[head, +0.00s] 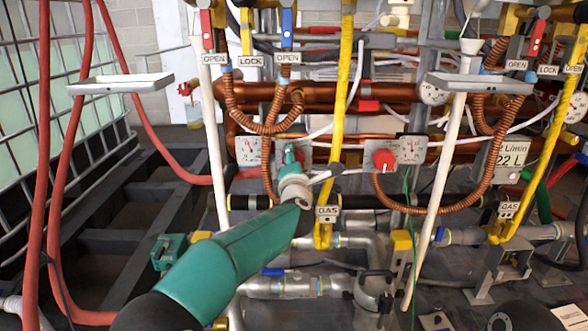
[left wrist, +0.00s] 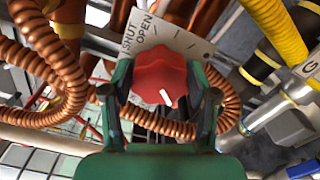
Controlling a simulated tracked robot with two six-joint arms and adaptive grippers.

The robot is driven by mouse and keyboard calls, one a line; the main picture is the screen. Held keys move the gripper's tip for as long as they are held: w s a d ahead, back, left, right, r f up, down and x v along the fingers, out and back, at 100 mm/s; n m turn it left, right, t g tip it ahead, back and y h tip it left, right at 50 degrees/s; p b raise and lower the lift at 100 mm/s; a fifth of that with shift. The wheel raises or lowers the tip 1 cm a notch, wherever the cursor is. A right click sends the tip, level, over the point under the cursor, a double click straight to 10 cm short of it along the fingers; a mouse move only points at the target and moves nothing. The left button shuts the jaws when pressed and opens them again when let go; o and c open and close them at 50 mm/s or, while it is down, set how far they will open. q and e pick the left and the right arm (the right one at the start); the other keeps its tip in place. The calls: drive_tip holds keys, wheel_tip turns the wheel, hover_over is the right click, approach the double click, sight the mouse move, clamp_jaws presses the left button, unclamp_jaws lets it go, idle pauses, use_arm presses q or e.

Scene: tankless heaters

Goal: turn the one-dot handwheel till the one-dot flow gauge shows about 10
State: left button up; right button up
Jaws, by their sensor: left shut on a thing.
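My left gripper (head: 292,160) is at the left of the two valve plates in the head view, where my own arm largely hides the wheel. In the left wrist view my left gripper (left wrist: 160,92) has its fingers on both sides of a red handwheel (left wrist: 158,70), shut on it. The wheel's white mark points down and slightly right, away from the SHUT/OPEN plate (left wrist: 178,38). A small dial gauge (head: 249,151) is just left of the gripper; its reading is too small to tell. Identifying dots cannot be made out. My right gripper is not in view.
A second red handwheel (head: 384,160) stands to the right beside another dial gauge (head: 411,150). Copper coil hoses (left wrist: 50,55), a yellow gas hose (head: 341,100) and a white pipe (head: 208,130) hang close around the gripper.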

use_arm(q)
drive_tip(key=n, duration=0.4)
drive_tip(key=shift+w+a+f+n, duration=0.1)
drive_tip(key=shift+a+f+n, duration=0.2)
drive_tip(key=shift+f, duration=0.05)
drive_tip(key=n, duration=0.4)
drive_tip(key=shift+n, duration=0.3)
drive_tip(key=n, duration=0.4)
drive_tip(key=shift+f+n, duration=0.1)
drive_tip(key=shift+n, duration=0.2)
drive_tip(key=shift+d+n, duration=0.1)
drive_tip(key=shift+n, duration=1.8)
drive_tip(key=o, duration=0.9)
drive_tip(key=shift+c, duration=0.2)
drive_tip(key=shift+r, duration=0.25)
